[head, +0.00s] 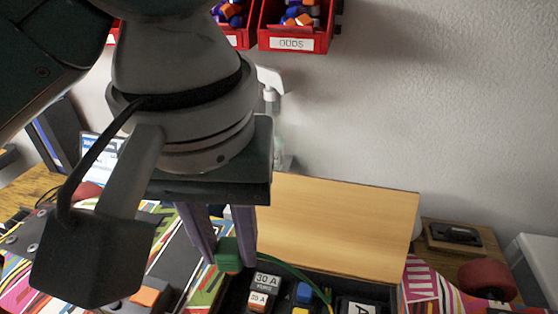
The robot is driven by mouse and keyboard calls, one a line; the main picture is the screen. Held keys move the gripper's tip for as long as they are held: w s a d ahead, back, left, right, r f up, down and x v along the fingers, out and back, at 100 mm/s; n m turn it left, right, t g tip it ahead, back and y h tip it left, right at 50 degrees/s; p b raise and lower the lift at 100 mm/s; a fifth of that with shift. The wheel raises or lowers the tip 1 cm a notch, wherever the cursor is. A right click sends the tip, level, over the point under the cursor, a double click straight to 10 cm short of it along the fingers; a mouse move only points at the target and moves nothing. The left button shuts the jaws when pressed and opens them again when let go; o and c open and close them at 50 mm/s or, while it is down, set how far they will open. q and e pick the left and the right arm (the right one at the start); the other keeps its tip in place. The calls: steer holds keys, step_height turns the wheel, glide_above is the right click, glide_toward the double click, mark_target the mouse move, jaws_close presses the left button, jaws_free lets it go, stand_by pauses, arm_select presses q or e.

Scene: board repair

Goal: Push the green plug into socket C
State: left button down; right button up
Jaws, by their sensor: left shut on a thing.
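My left gripper (222,240) comes down from the upper left, its two purple-grey fingers pointing downward. It is shut on the green plug (229,258), a small green block between the fingertips. A green cable (290,268) curves from the plug to the right, over the dark parts box. The plug is at the box's left edge; I cannot tell whether it touches anything below. Socket C cannot be made out; the arm hides much of the lower left. My right gripper is not in view.
The dark box holds fuses labelled 30 A (266,281) and 20 A, beside its raised wooden lid (340,225). An orange-topped block (146,296) is at lower left. Red bins (294,42) hang on the wall.

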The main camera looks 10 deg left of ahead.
arm_select(q)
steer(key=d+p, duration=0.3)
steer(key=d, duration=0.3)
steer(key=shift+s+d, duration=0.25)
steer(key=shift+d, duration=0.1)
steer(key=shift+f, duration=0.1)
stand_by(0.4)
steer(key=shift+f+b, duration=4.05)
steer(key=shift+f, duration=4.15)
steer(key=shift+f, duration=0.7)
